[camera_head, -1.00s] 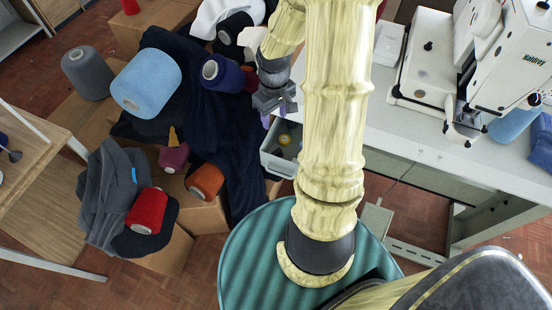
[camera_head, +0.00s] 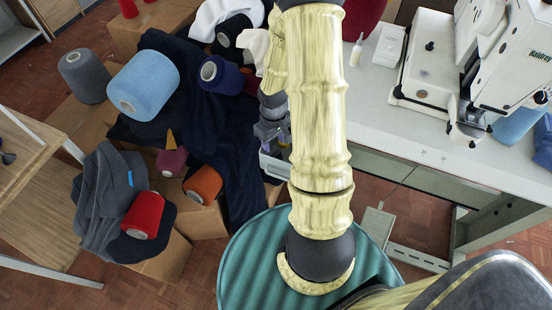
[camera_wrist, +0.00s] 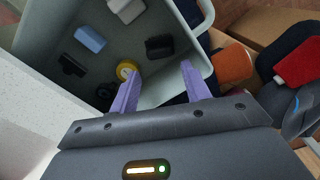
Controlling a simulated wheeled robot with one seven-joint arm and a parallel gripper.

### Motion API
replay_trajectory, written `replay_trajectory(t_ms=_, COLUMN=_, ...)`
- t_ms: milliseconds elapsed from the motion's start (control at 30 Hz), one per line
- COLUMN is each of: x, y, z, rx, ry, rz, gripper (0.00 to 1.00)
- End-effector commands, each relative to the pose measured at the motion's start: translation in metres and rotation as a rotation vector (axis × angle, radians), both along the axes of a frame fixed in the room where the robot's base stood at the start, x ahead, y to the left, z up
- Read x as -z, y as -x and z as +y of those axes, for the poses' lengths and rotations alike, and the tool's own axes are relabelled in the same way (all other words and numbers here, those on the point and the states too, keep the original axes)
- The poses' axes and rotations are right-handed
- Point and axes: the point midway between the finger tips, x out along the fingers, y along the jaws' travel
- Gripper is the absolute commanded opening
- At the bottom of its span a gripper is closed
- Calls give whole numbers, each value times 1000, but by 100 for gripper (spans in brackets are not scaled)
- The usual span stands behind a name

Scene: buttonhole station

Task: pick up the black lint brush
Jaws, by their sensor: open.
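A grey open bin (camera_wrist: 205,25) holds several small items in the wrist view; its rim also shows in the head view (camera_head: 272,168), mostly behind my arm. A flat black piece (camera_wrist: 72,66) lies by its left wall, and a dark block (camera_wrist: 160,46) lies near its right side. Either could be the black lint brush; I cannot tell which. My gripper (camera_wrist: 160,70) is open and empty, its purple fingers over the bin's near part, below the dark block in the picture. In the head view, my gripper (camera_head: 284,138) is partly hidden by the arm.
The bin also holds a light blue block (camera_wrist: 90,39), a pale block (camera_wrist: 125,8), a yellow ring (camera_wrist: 126,70) and a round black thing (camera_wrist: 107,92). A white worktable (camera_head: 400,130) with a sewing machine (camera_head: 425,60) stands right. Yarn cones and dark cloth (camera_head: 225,150) crowd the left.

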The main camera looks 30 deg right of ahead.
Motion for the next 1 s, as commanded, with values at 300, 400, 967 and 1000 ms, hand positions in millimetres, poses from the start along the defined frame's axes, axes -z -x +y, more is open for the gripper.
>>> replay_trajectory(t_ms=300, x=5, y=0, z=-1, rx=1, ry=1, rz=0, gripper=47)
replay_trajectory(t_ms=400, x=7, y=1, z=0, rx=1, ry=1, rz=0, gripper=47)
replay_trajectory(t_ms=967, x=57, y=9, z=1, rx=1, ry=1, rz=0, gripper=47)
replay_trajectory(t_ms=1000, x=57, y=9, z=1, rx=1, ry=1, rz=0, gripper=47)
